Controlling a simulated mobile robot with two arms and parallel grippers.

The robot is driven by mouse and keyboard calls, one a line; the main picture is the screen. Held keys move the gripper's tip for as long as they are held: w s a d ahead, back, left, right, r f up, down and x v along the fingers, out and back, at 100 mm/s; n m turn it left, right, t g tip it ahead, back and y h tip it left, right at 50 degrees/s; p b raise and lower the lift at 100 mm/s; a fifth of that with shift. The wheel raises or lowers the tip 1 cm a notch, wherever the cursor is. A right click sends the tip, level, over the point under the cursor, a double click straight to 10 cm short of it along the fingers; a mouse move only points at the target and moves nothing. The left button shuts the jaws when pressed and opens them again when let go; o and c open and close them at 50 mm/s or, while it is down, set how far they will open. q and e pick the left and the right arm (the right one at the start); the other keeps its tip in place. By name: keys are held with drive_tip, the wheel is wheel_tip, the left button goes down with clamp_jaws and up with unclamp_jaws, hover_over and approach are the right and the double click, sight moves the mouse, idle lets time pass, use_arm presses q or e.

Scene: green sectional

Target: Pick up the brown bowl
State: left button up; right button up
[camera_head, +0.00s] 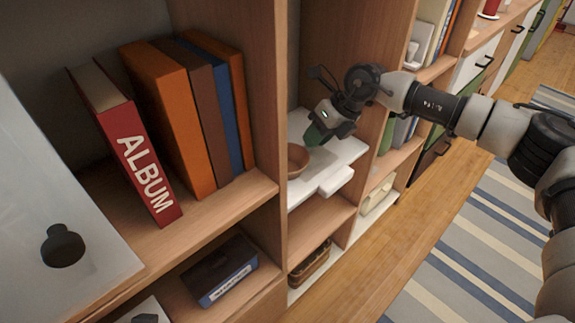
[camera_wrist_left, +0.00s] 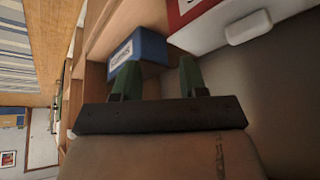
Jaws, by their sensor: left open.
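The brown bowl (camera_head: 297,160) sits on a white surface (camera_head: 335,172) inside the middle shelf bay in the head view. My right gripper (camera_head: 314,137) is just above and to the right of the bowl, with its green fingertip close to the bowl's rim. I cannot tell whether it touches the bowl, and the gap between its fingers is hidden. My left gripper (camera_wrist_left: 158,72) shows only in the left wrist view. Its two green fingers are apart with nothing held between them. The bowl does not show in that view.
A red album (camera_head: 140,160) and several books (camera_head: 180,115) stand on the left shelf. A blue box (camera_head: 222,268) lies below; a blue box (camera_wrist_left: 145,46) is ahead of the left fingers. Shelf dividers flank the bowl's bay. The floor (camera_head: 390,255) at right is clear.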

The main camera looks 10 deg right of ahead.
sight(304, 150)
drive_tip(key=b+x, duration=0.1)
drive_tip(key=x, duration=0.4)
drive_tip(key=shift+a+f, duration=0.15)
drive_tip(key=shift+a, duration=0.1)
drive_tip(key=shift+a+f, duration=0.1)
drive_tip(key=shift+f, duration=0.05)
use_arm(q)
drive_tip(key=w+t, duration=0.1)
drive_tip(key=w+d+r+t, duration=0.1)
drive_tip(key=w, duration=0.1)
drive_tip(key=w+r+t+h, duration=0.1)
drive_tip(key=w, duration=0.1)
drive_tip(key=shift+d+r+t, duration=0.15)
drive_tip(key=shift+d+t, duration=0.25)
use_arm(e)
drive_tip(key=shift+c, duration=0.5)
clamp_jaws()
